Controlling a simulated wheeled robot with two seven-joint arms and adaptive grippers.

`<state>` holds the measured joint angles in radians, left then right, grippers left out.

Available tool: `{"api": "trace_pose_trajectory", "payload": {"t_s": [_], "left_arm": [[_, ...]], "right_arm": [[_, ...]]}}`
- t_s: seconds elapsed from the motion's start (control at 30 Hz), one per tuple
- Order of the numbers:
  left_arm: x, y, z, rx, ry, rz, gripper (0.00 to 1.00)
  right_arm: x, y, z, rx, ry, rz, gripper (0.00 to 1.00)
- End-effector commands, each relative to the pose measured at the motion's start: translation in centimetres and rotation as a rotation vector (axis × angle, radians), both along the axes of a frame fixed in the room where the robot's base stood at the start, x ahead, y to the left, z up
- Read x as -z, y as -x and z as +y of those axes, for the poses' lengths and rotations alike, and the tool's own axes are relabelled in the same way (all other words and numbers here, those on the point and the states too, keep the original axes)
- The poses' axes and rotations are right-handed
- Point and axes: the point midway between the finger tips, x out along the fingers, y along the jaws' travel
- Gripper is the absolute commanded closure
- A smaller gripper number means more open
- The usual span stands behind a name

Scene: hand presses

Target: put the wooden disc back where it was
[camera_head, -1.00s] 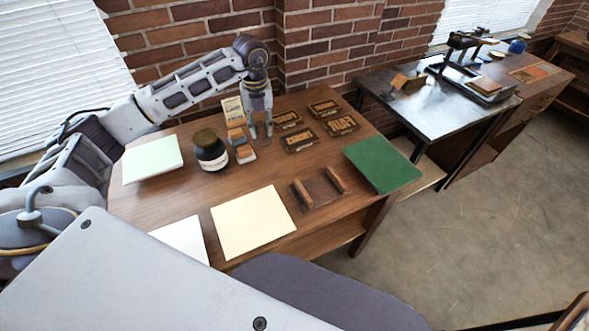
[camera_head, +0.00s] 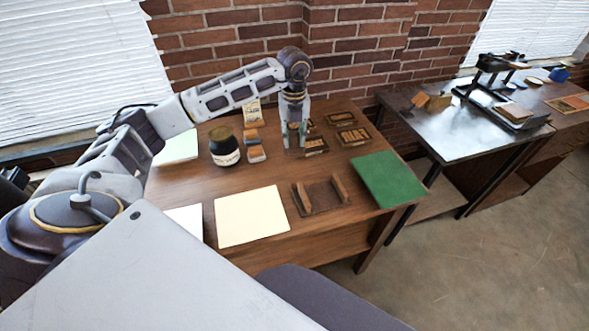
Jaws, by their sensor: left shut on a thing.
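My left gripper (camera_head: 297,143) points down over the wooden table, at the left edge of the nearer-left type block (camera_head: 315,146). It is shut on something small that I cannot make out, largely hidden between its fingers. I cannot identify a wooden disc for certain. My right gripper is not in view.
A dark jar (camera_head: 225,152) and small pads (camera_head: 256,154) stand left of the gripper. More type blocks (camera_head: 352,136) lie right of it. A cream sheet (camera_head: 250,217), a wooden holder (camera_head: 320,195) and a green mat (camera_head: 389,180) lie nearer. A hand press (camera_head: 502,103) stands on the far bench.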

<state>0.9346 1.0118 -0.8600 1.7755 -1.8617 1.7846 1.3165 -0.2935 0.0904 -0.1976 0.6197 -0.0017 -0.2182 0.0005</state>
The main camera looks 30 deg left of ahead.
Motion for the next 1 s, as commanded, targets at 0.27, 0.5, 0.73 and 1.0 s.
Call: {"api": "trace_pose_trajectory", "payload": {"t_s": [0.27,0.5,0.73,1.0], "left_arm": [[2.6,0.1,0.0,0.0,-0.001,0.003,0.94],[5.5,0.1,0.0,0.0,-0.001,0.002,0.94],[6.2,0.0,0.0,0.0,0.0,0.0,0.94],[6.4,0.0,0.0,0.0,0.0,0.001,0.94]], "right_arm": [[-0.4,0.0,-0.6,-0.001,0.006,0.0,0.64],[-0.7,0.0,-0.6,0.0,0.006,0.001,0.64],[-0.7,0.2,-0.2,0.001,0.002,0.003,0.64],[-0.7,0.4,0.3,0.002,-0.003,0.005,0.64]]}}
